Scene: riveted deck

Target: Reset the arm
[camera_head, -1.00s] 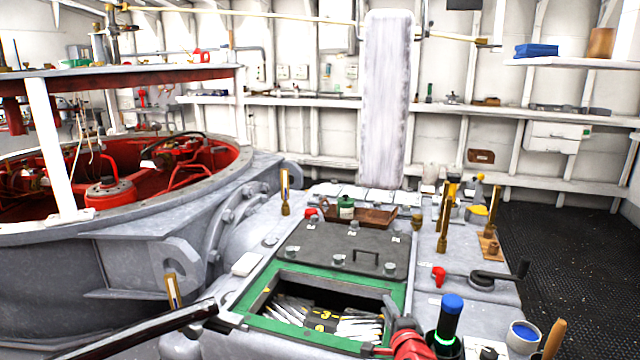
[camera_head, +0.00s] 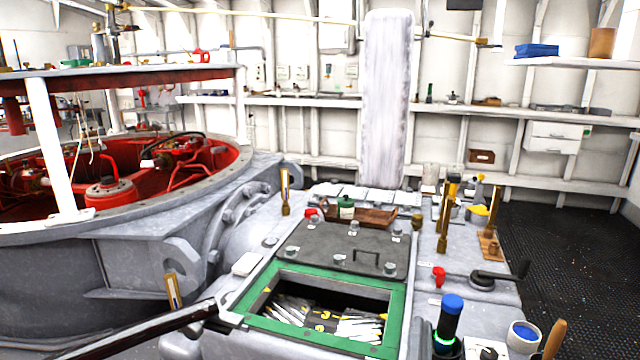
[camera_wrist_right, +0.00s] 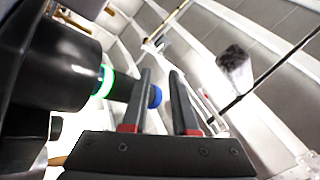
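My right gripper (camera_wrist_right: 160,78) shows in the right wrist view, with its two dark fingers apart and nothing held between them. The red parts at the finger roots are visible. In the head view I cannot make out the right gripper, and no left gripper shows. A black post with a blue cap and a glowing green ring (camera_head: 449,322) stands at the lower right of the head view. A like post fills the left of the right wrist view (camera_wrist_right: 50,70), and its blue end shows behind the fingers.
A green-framed opening (camera_head: 396,318) holding pale strips lies at front centre. A dark lid (camera_head: 330,247) with bolts and a wooden tray (camera_head: 372,217) lie behind it. A crank (camera_head: 497,277), a blue-topped cup (camera_head: 523,337) and upright brass posts stand at right. Dark floor (camera_head: 550,240) is clear.

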